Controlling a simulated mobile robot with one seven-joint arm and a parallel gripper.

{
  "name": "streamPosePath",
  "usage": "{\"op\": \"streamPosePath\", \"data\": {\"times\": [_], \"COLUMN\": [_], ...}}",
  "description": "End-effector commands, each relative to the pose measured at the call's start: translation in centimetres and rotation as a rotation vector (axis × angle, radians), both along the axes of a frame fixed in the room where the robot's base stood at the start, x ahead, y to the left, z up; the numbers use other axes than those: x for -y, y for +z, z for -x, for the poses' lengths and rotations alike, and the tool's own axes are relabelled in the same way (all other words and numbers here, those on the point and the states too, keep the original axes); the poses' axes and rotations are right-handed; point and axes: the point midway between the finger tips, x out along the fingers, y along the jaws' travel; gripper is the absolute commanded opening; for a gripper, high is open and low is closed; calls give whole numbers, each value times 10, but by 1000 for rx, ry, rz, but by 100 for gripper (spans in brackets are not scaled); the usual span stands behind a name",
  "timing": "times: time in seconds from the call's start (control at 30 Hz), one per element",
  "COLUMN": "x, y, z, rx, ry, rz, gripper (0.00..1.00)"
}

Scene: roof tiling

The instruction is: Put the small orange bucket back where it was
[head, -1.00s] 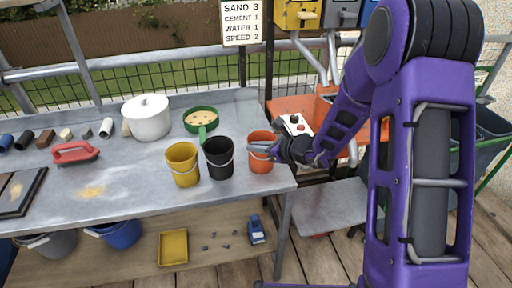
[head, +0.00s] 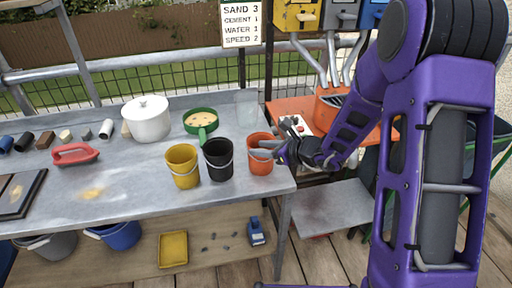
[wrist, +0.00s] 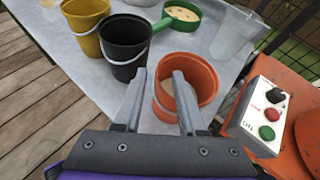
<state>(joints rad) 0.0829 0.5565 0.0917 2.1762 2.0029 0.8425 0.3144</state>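The small orange bucket (head: 260,164) stands upright on the right end of the grey worktable (head: 130,203), right of the black bucket (head: 219,165). The wrist view shows the orange bucket (wrist: 205,78) from above, with a beige patch inside. My gripper (head: 255,148) is at its rim. In the wrist view my gripper (wrist: 158,78) has its two fingers apart, one left of the orange bucket's near-left wall and one over its opening. I cannot tell whether either finger touches the wall.
A yellow bucket (head: 182,168) stands left of the black one. A green pan (head: 201,121), a clear container (head: 246,112) and a white pot (head: 147,120) are behind. Right of the table is an orange machine with a control box (wrist: 264,115).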

Motion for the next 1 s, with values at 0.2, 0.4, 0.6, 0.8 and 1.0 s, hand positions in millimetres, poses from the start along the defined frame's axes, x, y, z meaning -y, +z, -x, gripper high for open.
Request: {"op": "streamPosePath", "data": {"times": [0.2,0.4,0.6,0.8,1.0], "x": [36,58,66,66,66], "y": [24,38,43,43,43], "z": [27,45,52,53,53], "rx": [2,2,0,0,0], "ry": [-3,-3,-1,0,0], "rz": [0,0,0,0,0], "gripper": [40,40,40,40,40]}}
